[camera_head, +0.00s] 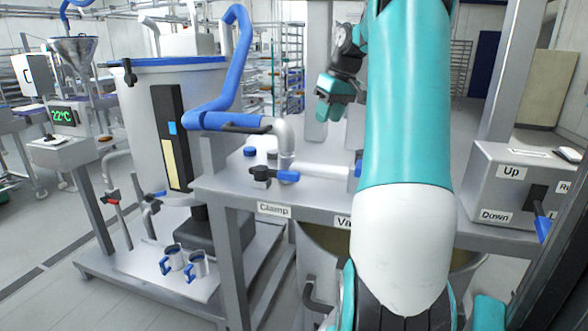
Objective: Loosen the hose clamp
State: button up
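A small black clamp block with a blue lever (288,176) sits on the steel table, behind the label "Clamp" (274,209). A thick blue hose (238,70) comes down beside the tank and bends right. A dark handle-like piece (246,129) lies at its lower end, near a white pipe elbow (284,136); I cannot tell which part is the hose clamp. My gripper (328,112) is in the air above and behind the table, right of the hose end and apart from it. It is small and dark in this view, and its finger opening is unclear.
A steel table (225,187) carries a white pipe (320,170) and blue caps (250,151). A tank (150,110) stands left, with metal mugs (197,264) on a low platform. A control box (510,185) marked "Up" and "Down" is right. My arm hides the table's middle.

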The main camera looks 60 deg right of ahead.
jog(key=w+a+n+t+y, duration=0.1)
jog(key=a+n, duration=0.1)
jog(key=n, duration=0.5)
jog(key=p, duration=0.2)
send_near(293, 172)
jog(key=x, duration=0.9)
jog(key=shift+a+f, duration=0.1)
jog(key=shift+c, duration=0.2)
grip_shut()
